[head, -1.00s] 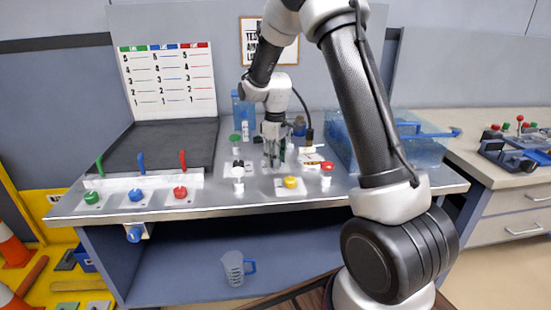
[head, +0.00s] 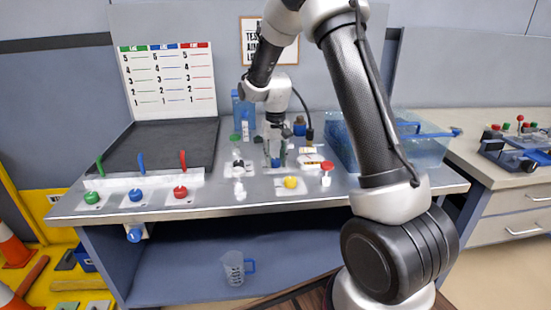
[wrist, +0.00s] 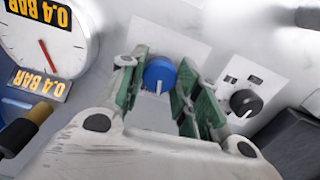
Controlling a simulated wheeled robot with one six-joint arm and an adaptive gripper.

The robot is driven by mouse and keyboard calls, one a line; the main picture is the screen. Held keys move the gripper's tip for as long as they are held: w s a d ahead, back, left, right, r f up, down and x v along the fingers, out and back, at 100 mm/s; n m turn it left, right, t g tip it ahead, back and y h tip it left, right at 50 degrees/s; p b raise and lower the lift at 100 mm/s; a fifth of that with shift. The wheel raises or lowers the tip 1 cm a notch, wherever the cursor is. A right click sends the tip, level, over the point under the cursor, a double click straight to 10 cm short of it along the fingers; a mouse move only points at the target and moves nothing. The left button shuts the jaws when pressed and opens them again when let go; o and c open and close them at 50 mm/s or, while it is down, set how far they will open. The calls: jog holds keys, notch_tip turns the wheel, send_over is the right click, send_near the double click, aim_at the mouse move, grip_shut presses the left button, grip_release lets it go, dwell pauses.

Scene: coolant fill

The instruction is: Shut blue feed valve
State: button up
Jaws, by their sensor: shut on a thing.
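In the wrist view a blue valve knob (wrist: 159,74) with a white pointer line sits on a white plate. The line points down the picture, towards my palm. My gripper (wrist: 157,84) has one green-padded finger on each side of the knob and is shut on it. In the head view my gripper (head: 275,160) points down at the middle of the bench panel, and its fingers mostly hide the blue knob.
A gauge (wrist: 45,40) with a red needle and "0.4 BAR" labels is left in the wrist view; a black knob (wrist: 245,103) is right. Yellow (head: 291,183) and red (head: 327,168) knobs stand near my gripper. A clear blue tank (head: 345,140) is to its right.

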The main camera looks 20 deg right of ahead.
aim_at(275, 160)
jog(key=shift+m, duration=1.1)
jog(key=o, duration=1)
jog(key=shift+o, duration=0.2)
jog(key=shift+r, duration=0.1)
notch_tip(275, 160, up, 12)
